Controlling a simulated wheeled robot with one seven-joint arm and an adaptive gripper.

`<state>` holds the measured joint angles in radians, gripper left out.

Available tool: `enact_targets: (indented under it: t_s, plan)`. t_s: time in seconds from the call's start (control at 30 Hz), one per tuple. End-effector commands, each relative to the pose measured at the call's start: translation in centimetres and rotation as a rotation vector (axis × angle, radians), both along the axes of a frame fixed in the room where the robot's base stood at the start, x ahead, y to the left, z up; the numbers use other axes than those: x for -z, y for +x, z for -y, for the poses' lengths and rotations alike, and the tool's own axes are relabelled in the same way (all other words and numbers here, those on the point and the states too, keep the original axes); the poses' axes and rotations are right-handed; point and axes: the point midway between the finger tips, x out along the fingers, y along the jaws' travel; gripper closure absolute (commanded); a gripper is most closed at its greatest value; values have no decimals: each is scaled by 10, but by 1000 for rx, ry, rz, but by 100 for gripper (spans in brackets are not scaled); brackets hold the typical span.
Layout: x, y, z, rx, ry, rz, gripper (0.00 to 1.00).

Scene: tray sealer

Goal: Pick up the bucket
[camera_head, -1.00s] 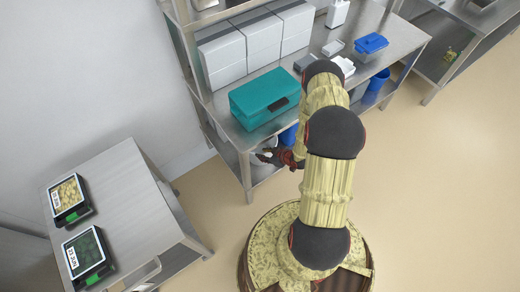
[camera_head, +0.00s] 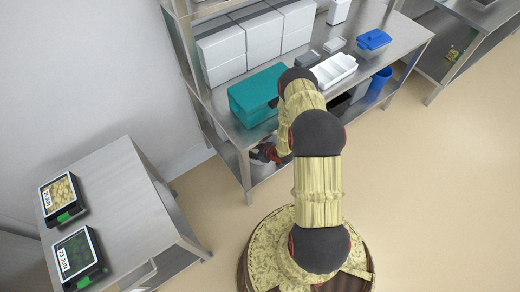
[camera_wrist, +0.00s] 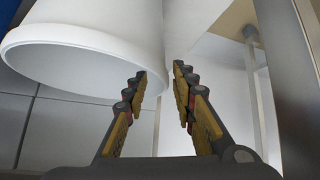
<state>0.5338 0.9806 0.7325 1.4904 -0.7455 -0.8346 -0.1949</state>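A white bucket (camera_head: 262,172) stands on the lower shelf below the teal box, mostly hidden by my gripper and the shelf above. In the wrist view a white bucket (camera_wrist: 85,45) with a round rim fills the upper left, and another white surface (camera_wrist: 200,25) shows to its right. My gripper (camera_wrist: 160,72) has its two fingers apart, with the tips close to the white surfaces. No held object shows between them, and I cannot tell whether they touch. In the head view my gripper (camera_head: 268,153) is under the table top, at the white bucket.
A teal box (camera_head: 258,95), a white divided tray (camera_head: 334,70) and a blue-lidded container (camera_head: 373,42) are on the table top. A blue bucket (camera_head: 379,84) stands on the lower shelf to the right. A table leg (camera_head: 246,178) stands close to my gripper.

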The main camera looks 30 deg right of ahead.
Motion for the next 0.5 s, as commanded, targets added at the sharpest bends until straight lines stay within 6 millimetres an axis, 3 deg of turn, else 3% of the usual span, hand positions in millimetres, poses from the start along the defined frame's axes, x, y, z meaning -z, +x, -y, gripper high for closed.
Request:
enact_targets:
  t_s: [0.13, 0.5]
  plan:
    - [-1, 0, 0, 0, 0, 0, 74]
    - [-1, -1, 0, 0, 0, 0, 95]
